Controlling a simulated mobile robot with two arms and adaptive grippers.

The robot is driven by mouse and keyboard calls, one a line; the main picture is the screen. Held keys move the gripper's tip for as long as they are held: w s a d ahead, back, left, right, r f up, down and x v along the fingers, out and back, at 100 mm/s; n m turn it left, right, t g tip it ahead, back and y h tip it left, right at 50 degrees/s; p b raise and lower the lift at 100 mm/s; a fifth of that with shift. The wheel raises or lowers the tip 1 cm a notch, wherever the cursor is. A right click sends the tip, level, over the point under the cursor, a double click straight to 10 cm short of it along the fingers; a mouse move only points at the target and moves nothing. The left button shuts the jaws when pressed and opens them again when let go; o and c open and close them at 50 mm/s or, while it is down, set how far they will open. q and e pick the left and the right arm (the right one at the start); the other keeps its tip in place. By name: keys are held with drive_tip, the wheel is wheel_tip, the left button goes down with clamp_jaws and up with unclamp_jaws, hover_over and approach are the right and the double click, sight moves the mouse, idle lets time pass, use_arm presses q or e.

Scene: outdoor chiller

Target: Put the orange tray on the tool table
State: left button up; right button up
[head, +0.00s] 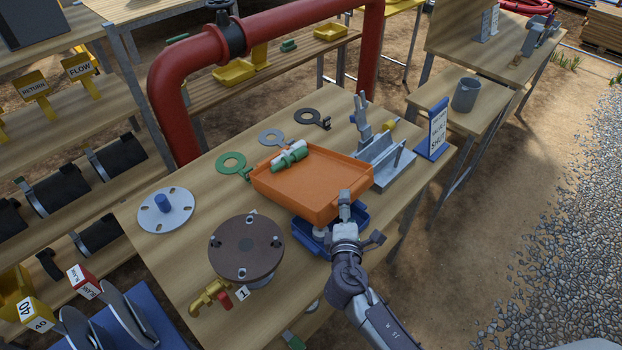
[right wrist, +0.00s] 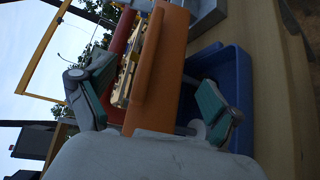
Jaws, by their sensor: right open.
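The orange tray (head: 315,180) sits on the wooden worktable (head: 185,258), its front part over a blue tray (head: 307,236). A green-and-white cylindrical part (head: 290,155) lies at its back left corner. My right gripper (head: 356,212) is at the tray's front right edge. In the right wrist view its fingers (right wrist: 155,100) are spread, with the orange wall (right wrist: 158,75) between them and the blue tray (right wrist: 232,95) behind one finger. I cannot tell whether they touch the wall. A wooden table with a vise (head: 480,45) stands at the back right; I cannot tell if it is the tool table.
A grey bracket fixture (head: 380,160) and a blue-backed sign (head: 434,130) stand right of the tray. A brown flange (head: 246,246) is to its left. A small table with a grey cup (head: 466,95) stands behind right. Open dirt ground (head: 510,180) lies on the right.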

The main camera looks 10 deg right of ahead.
drive_tip(key=p+x, duration=0.1)
drive_tip(key=x, duration=0.3)
drive_tip(key=shift+d+f, duration=0.15)
drive_tip(key=shift+d, duration=0.05)
drive_tip(key=shift+w+d+f+p, duration=0.2)
drive_tip(key=shift+w+p, duration=0.1)
drive_tip(key=shift+w, duration=0.2)
drive_tip(key=shift+s+a, duration=0.1)
drive_tip(key=shift+c, duration=0.8)
clamp_jaws()
use_arm(q)
drive_tip(key=shift+w+d+r, duration=0.2)
drive_tip(key=shift+w+r, duration=0.15)
drive_tip(key=shift+r, duration=0.1)
drive_tip(key=shift+w+d+r, duration=0.15)
drive_tip(key=shift+w+r, duration=0.2)
drive_tip(key=shift+r, duration=0.1)
use_arm(e)
drive_tip(key=shift+r, duration=0.1)
